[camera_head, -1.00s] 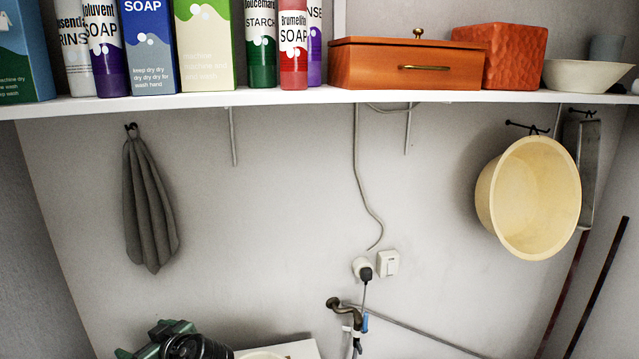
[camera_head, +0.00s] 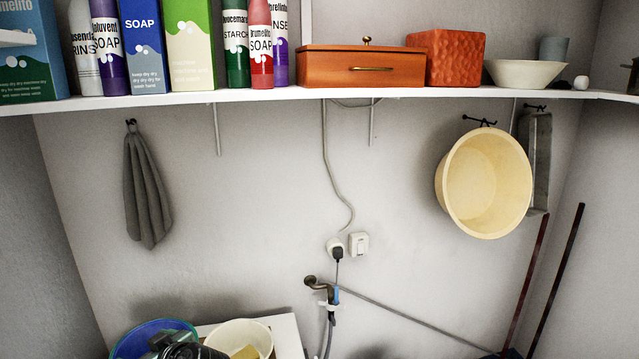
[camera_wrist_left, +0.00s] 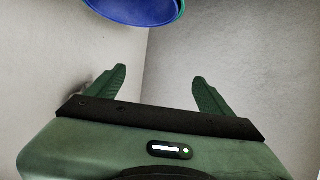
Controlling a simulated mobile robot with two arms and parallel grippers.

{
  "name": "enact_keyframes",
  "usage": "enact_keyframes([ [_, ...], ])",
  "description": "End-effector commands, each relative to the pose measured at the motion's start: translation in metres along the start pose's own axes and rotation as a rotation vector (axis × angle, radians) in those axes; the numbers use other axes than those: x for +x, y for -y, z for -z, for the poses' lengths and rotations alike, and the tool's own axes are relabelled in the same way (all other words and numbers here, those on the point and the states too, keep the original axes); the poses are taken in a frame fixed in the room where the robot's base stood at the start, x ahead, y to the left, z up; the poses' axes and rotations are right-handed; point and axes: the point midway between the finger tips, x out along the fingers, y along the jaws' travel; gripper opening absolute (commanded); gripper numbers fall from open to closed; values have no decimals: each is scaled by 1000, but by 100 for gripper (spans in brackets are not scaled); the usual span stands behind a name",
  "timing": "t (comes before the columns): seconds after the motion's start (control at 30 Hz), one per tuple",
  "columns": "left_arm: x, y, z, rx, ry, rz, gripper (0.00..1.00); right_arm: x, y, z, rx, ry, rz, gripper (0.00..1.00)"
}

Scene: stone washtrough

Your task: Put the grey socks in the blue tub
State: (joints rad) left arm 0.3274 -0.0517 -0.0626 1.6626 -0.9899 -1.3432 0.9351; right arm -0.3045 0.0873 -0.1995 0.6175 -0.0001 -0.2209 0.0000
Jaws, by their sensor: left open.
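The blue tub (camera_head: 128,346) is at the bottom left of the head view, cut off by the frame edge. Part of my left arm covers its front right side. The blue tub's underside or side also shows at the top of the left wrist view (camera_wrist_left: 135,10), ahead of the fingers. My left gripper (camera_wrist_left: 158,78) is open, with nothing seen between its green fingers. A small greyish patch shows behind its left finger; I cannot tell what it is. I cannot make out any grey socks. My right gripper is not in view.
A cream tub (camera_head: 262,335) holding a yellowish block stands right of the blue tub. A grey cloth (camera_head: 146,195) and a yellow basin (camera_head: 484,184) hang on the wall. A shelf (camera_head: 300,93) carries boxes and bottles. A tap (camera_head: 318,284) projects from the wall.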

Motion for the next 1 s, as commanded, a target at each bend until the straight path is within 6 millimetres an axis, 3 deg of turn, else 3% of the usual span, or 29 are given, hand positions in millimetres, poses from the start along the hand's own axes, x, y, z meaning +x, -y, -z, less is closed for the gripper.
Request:
enact_keyframes([
  [0.27,-7,23,-46,104,103,-42,82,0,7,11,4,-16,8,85],
  [0.47,-24,52,-99,241,231,-119,82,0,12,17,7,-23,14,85],
  [0.73,-85,107,-183,515,453,-329,82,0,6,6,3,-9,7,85],
  [1.0,-156,149,-230,734,602,-563,82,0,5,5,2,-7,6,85],
])
